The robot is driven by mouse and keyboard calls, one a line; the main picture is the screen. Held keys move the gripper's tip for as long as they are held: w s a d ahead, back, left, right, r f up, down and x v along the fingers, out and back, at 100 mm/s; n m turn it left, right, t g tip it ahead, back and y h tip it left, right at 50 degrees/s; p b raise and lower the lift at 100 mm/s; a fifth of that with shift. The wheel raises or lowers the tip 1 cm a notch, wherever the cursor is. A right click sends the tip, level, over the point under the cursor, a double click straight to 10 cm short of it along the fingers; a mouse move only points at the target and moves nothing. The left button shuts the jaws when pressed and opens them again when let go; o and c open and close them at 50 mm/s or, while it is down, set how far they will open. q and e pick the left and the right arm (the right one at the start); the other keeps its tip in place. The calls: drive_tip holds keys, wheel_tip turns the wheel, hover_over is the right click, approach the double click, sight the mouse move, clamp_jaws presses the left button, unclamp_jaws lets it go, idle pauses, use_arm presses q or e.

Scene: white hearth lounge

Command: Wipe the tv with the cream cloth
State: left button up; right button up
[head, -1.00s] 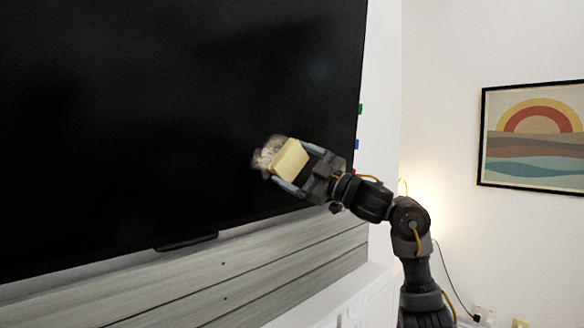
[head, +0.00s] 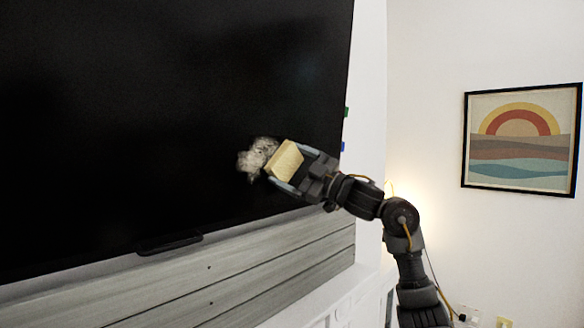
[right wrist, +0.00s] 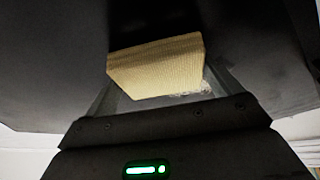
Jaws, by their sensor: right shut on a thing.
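The tv (head: 150,110) is a large black screen filling the left and middle of the head view. A whitish-grey smudge (head: 256,155) shows on its lower right part. My right gripper (head: 283,165) is shut on the cream cloth (head: 286,160), a folded block-like pad, beside the smudge's right edge. In the right wrist view the cloth (right wrist: 157,65) sits between the fingers against the dark screen, with a bit of the smudge below its lower right edge. I cannot tell whether the cloth touches the screen. My left gripper is not in view.
A grey slatted panel (head: 250,285) lies under the tv, with a white cabinet at its right. A small dark bar (head: 170,244) sits at the tv's bottom edge. A framed sunset picture (head: 521,139) hangs on the right wall.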

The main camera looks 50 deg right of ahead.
sight(279, 167)
drive_tip(key=shift+w+a, duration=0.1)
drive_tip(key=shift+a, duration=1.6)
drive_tip(key=shift+a, duration=0.1)
drive_tip(key=shift+a+p, duration=0.6)
drive_tip(key=shift+a, duration=1)
drive_tip(key=shift+a+p, duration=0.55)
drive_tip(key=shift+a, duration=1.2)
